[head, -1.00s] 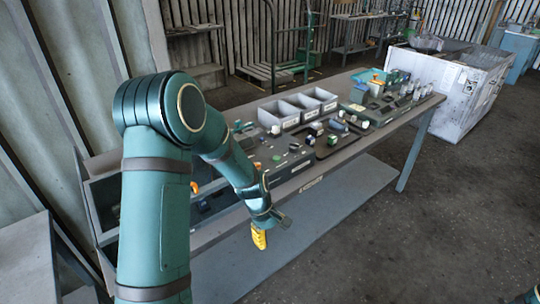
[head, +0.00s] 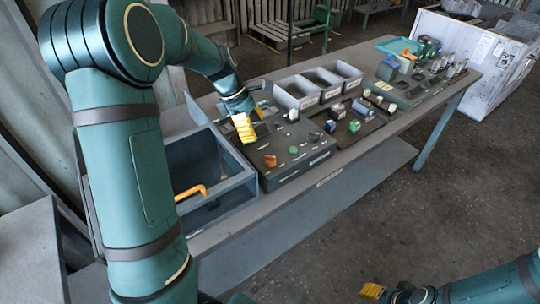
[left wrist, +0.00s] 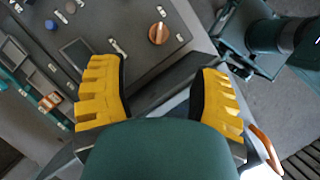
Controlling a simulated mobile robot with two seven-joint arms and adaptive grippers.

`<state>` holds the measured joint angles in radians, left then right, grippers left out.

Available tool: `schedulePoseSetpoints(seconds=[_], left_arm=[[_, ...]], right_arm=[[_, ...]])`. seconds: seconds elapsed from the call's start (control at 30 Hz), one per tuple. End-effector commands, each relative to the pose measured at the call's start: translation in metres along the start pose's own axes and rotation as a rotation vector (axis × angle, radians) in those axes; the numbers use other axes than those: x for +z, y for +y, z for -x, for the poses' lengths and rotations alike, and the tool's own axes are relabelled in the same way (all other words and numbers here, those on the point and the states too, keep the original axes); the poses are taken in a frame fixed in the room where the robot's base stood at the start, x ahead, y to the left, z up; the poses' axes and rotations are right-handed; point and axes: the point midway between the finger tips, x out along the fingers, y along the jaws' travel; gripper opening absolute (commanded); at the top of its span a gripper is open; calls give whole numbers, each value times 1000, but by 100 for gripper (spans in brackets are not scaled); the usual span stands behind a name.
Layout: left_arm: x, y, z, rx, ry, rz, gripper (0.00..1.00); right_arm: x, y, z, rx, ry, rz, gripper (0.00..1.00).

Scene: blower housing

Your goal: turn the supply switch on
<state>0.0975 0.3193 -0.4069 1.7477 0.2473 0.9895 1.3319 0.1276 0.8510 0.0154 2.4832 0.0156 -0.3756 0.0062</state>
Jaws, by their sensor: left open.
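A dark control panel (head: 300,166) lies on the bench. It carries an orange rotary knob (head: 270,160), a green button (head: 293,150) and small toggles. I cannot read which control is the supply switch. The orange knob also shows in the left wrist view (left wrist: 158,33), beyond the fingertips and clear of them. My left gripper (head: 243,127) is above the panel's rear left part; in the left wrist view (left wrist: 160,70) its yellow fingers are wide apart with nothing between them. My right gripper (head: 373,291) is low at the bottom right, away from the bench; its opening is unclear.
A blue-grey open bin (head: 222,184) with an orange handle (head: 190,192) stands left of the panel. Several grey bins (head: 298,92) stand behind it. A board with small parts (head: 345,128) and a green tray (head: 408,92) lie to the right. The floor in front is clear.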

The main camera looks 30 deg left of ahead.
Motion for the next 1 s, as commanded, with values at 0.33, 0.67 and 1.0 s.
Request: schedulePoseSetpoints(seconds=[0.33, 0.67, 1.0], left_arm=[[-1, -1, -70, -4, 1, 0, 63], [-1, -1, -115, -2, 0, -1, 63], [0, 0, -122, 0, 0, 0, 63]], right_arm=[[6, 4, -12, -1, -11, 4, 47], [10, 7, -19, -2, -19, 6, 47], [10, 7, -20, -2, -21, 7, 47]])
